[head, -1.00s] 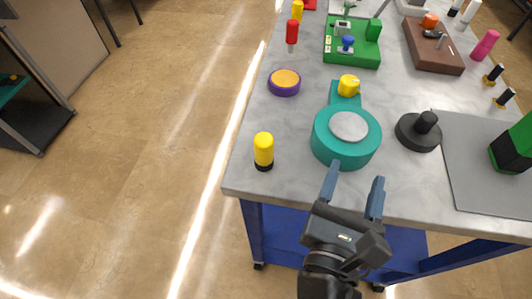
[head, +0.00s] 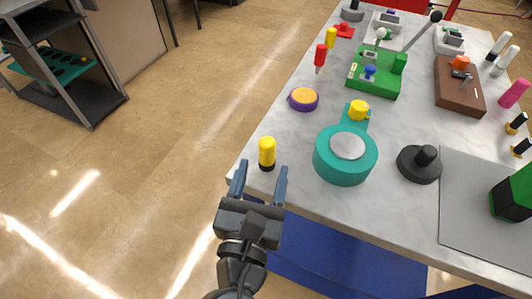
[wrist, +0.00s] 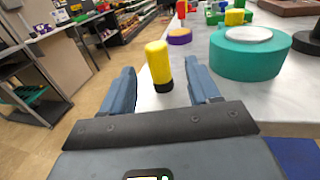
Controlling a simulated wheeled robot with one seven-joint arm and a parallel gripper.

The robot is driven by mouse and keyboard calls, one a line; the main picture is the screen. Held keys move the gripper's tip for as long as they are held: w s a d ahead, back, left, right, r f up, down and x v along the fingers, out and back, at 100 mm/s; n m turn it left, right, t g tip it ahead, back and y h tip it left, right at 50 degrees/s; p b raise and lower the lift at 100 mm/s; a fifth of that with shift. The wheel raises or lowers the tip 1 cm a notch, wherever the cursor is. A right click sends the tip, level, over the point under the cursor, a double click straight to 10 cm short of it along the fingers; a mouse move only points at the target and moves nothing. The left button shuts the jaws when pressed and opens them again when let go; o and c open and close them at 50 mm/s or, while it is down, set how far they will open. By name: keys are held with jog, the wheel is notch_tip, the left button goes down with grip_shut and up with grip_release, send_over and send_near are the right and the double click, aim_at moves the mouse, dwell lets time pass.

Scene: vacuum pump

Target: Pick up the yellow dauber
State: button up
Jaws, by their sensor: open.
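The yellow dauber (head: 267,151) has a yellow body and a black base. It stands upright near the near-left corner of the table. My gripper (head: 260,180) is open and empty, with its fingers pointing at the dauber from the near side. In the wrist view the dauber (wrist: 159,64) appears between the two fingertips of my gripper (wrist: 163,88), a little beyond them. No contact shows.
A teal round pump (head: 346,166) with a grey top stands right of the dauber. A purple and orange disc (head: 303,99) lies behind it. A black knobbed disc (head: 419,163) is farther right. The grey tabletop (head: 285,125) around the dauber is clear.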

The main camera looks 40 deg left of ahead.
aim_at(267, 141)
jog(key=x, duration=0.6)
jog(key=shift+w+a+f+p, duration=0.1)
jog(key=shift+w+a+p, duration=0.2)
jog(key=shift+a, duration=0.1)
jog(key=c, duration=1)
jog(key=shift+r, duration=0.65)
notch_tip(267, 141, up, 3)
jog(key=shift+p, duration=0.65)
jog(key=s+d+r+p, duration=0.1)
jog(key=d+r, duration=0.2)
jog(key=d, duration=0.2)
jog(key=s+d+r+p, duration=0.1)
jog(key=s+d+r, duration=0.1)
jog(key=d, duration=0.4)
jog(key=shift+s+r, duration=0.3)
jog(key=shift+r, duration=0.55)
